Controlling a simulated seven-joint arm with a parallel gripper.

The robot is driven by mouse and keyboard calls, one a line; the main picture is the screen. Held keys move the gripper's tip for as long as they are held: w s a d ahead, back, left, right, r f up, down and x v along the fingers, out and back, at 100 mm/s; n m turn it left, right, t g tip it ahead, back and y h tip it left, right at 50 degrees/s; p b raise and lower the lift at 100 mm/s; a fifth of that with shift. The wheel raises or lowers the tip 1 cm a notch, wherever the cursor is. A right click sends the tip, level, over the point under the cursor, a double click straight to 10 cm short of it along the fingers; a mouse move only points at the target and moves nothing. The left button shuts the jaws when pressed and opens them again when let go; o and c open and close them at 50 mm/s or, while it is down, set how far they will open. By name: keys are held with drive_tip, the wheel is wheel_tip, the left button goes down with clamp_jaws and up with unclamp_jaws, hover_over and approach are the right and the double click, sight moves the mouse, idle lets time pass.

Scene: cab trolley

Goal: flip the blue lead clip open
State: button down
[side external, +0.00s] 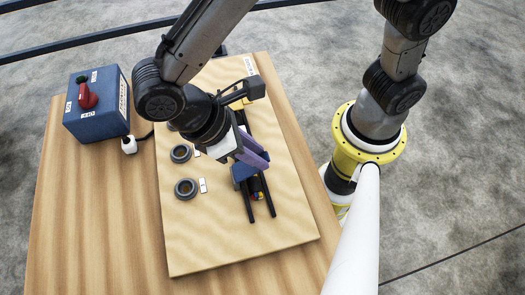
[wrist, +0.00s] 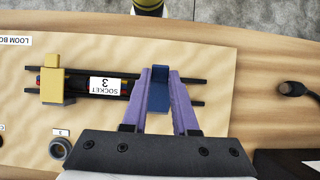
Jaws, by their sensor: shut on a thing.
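The blue lead clip (wrist: 158,98) sits across two dark parallel rails on the board, and it also shows below my gripper in the side view (side external: 240,173). My gripper (wrist: 161,74) has purple fingers on either side of the blue clip and is shut on it. In the side view my gripper (side external: 252,157) reaches down over the rails, and its fingers hide part of the clip. Whether the clip is open or closed is hard to tell.
A yellow clip (wrist: 52,84) sits on the same rails, beyond a "SOCKET 3" label (wrist: 105,86). Dark round sockets (side external: 186,188) stand left of the rails on the pale board (side external: 230,240). A blue box (side external: 97,105) with a red switch stands at the table's left.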

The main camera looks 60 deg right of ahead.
drive_tip(key=shift+w+a+r+g+h, duration=0.4)
drive_tip(key=shift+w+a+g+h, duration=0.25)
drive_tip(key=shift+g+h, duration=0.35)
drive_tip(key=shift+w+a+r+g+h, duration=0.15)
drive_tip(key=shift+w+a+g+h, duration=0.3)
drive_tip(key=shift+g+h, duration=0.3)
drive_tip(key=shift+w+a+r+g+h, duration=0.15)
drive_tip(key=shift+w+a+g+h, duration=0.25)
drive_tip(key=shift+g+h, duration=0.35)
drive_tip(key=c, duration=0.7)
unclamp_jaws()
